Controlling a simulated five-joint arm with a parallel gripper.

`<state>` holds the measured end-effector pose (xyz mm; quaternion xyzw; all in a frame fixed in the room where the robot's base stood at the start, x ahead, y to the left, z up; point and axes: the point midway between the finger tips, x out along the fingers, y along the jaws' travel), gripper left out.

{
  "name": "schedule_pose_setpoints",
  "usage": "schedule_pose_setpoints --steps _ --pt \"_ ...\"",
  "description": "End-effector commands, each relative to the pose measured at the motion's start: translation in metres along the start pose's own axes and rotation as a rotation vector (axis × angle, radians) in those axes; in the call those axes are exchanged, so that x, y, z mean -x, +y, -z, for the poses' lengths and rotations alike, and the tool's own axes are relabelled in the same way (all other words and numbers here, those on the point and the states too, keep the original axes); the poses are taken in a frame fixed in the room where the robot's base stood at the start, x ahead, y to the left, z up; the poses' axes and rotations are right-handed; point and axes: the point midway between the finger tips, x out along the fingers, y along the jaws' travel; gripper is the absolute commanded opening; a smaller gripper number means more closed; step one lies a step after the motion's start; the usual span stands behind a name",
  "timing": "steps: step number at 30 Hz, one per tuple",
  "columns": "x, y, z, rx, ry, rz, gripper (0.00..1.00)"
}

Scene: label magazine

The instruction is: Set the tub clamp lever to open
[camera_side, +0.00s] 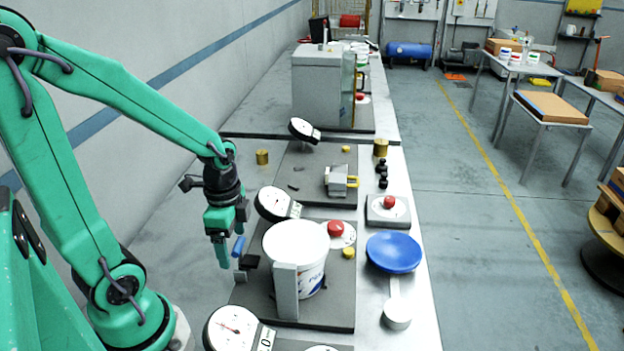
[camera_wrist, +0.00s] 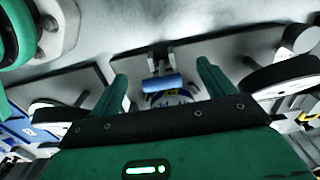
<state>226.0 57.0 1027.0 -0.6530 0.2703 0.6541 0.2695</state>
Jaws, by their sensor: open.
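The clamp lever has a blue grip (camera_side: 238,246) and stands at the left edge of the grey base plate (camera_side: 340,318), beside the white tub (camera_side: 311,275). In the wrist view the blue grip (camera_wrist: 162,83) lies crosswise between my fingers, with visible gaps on both sides in the picture. My gripper (camera_side: 233,240) is open and empty, pointing down at the lever; its two green fingers also show in the wrist view (camera_wrist: 162,75). I cannot tell how far the grip is beyond the fingertips. The lever's lower part is partly hidden in the side view.
Dial gauges (camera_side: 273,203) stand behind and in front of the tub. An upright grey plate (camera_side: 286,291) stands before the tub. A blue dish (camera_side: 394,252), a white cylinder (camera_side: 397,314) and a red button (camera_side: 389,202) are to the right.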

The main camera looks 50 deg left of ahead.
Motion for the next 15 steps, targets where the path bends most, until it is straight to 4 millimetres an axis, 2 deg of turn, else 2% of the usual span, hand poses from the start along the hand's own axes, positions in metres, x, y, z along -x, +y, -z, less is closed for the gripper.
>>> schedule_pose_setpoints --steps 8,15 --pt "0.005 -0.001 0.001 -0.002 0.002 0.003 0.81" --pt "0.024 -0.001 0.001 -0.001 0.002 0.004 0.81"
